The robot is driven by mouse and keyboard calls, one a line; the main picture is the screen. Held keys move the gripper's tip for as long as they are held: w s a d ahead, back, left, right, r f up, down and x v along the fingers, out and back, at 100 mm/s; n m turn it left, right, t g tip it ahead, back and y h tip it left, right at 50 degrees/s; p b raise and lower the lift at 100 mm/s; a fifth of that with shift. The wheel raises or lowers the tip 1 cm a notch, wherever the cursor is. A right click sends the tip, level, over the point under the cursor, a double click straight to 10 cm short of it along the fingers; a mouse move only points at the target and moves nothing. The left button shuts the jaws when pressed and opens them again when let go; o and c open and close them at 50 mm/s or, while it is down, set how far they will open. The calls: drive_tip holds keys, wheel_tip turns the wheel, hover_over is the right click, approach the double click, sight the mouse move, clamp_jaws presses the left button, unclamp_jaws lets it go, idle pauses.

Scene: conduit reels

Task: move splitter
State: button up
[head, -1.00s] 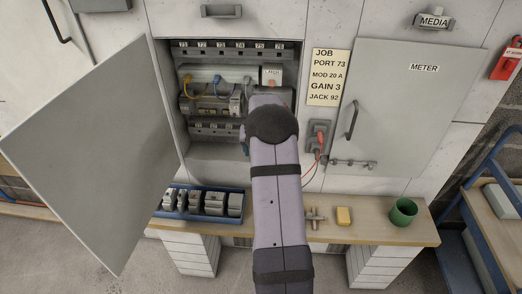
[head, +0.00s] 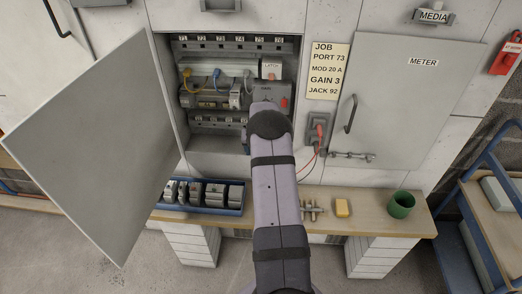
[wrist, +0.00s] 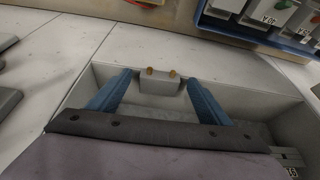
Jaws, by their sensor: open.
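No part is readably labelled as a splitter, so I cannot tell which one it is. In the head view an open cabinet (head: 172,110) holds rows of grey modules (head: 207,97) with yellow, blue and grey cables. My arm hides my gripper in the head view. In the wrist view my gripper (wrist: 158,76) is open, its two blue fingers apart. A pale block with two brass studs (wrist: 160,84) shows between the fingertips; contact cannot be told.
A blue tray (head: 207,208) of several modules stands on the wooden bench (head: 370,226). The open cabinet door (head: 95,145) blocks the left.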

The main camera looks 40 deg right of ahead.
drive_tip(key=c, duration=1.2)
drive_tip(key=shift+w+d, duration=0.1)
drive_tip(key=shift+w+d+f+b, duration=0.15)
drive_tip(key=shift+w+d+b, duration=0.65)
drive_tip(key=shift+b, duration=0.15)
drive_tip(key=shift+w+d+b, duration=0.65)
drive_tip(key=shift+w, duration=0.05)
drive_tip(key=o, duration=1.2)
